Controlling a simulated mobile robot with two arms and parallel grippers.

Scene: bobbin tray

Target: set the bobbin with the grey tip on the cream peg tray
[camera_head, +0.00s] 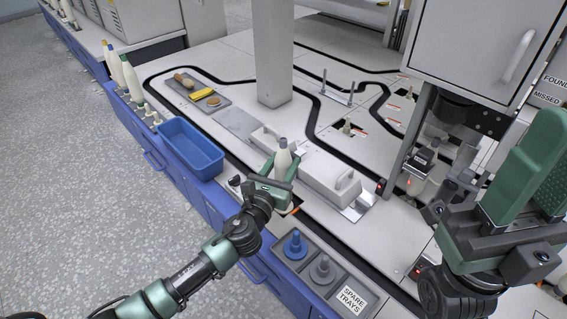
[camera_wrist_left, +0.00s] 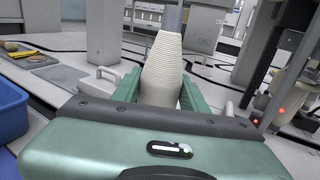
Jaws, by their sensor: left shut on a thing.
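A cream bobbin (camera_head: 283,158) with a grey tip stands upright between the fingers of my left gripper (camera_head: 281,170), which is shut on it above the pale worktop. In the left wrist view the bobbin's ribbed cream winding (camera_wrist_left: 163,68) fills the space between the green fingers (camera_wrist_left: 158,90), and its grey tip reaches the top edge. The bobbin's lower end is hidden.
A blue bin (camera_head: 190,147) stands at the left edge of the worktop. Spare trays, one with a blue peg (camera_head: 295,244) and one with a grey peg (camera_head: 322,269), sit near the front. A grey column (camera_head: 272,55) and a machine cabinet (camera_head: 480,45) rise behind.

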